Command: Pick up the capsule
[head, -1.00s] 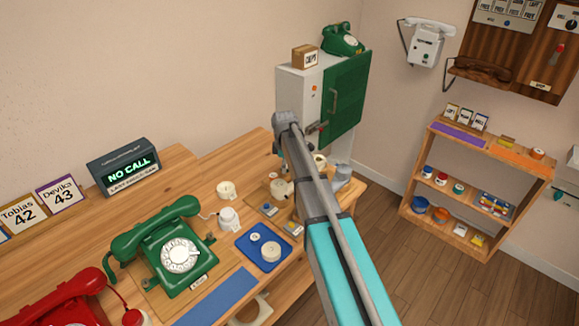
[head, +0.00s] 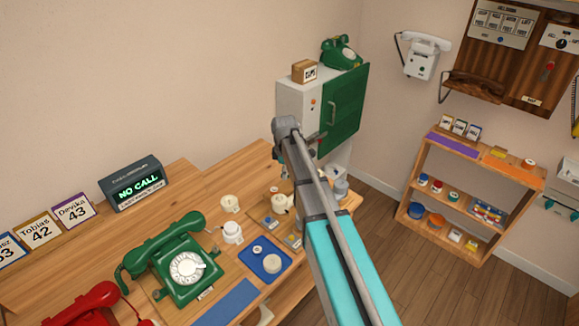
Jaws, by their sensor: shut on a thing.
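I cannot pick out the capsule for certain in the head view. My arm reaches from the bottom right up over the right end of the wooden desk (head: 222,172), and its wrist is near the white cabinet. My gripper's fingers are hidden behind my own arm, so what they hold does not show. Near the arm, a blue tray (head: 284,262) on the desk holds a round cream piece (head: 272,264) and a smaller round piece (head: 257,250). Several small pieces stand behind it, partly covered by my arm.
A green dial phone (head: 170,285) and a red phone (head: 80,308) stand at left. A white cabinet with a green door (head: 345,112) stands behind my arm. A wooden shelf (head: 475,200) is at right. Open floor (head: 410,285) lies between desk and shelf.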

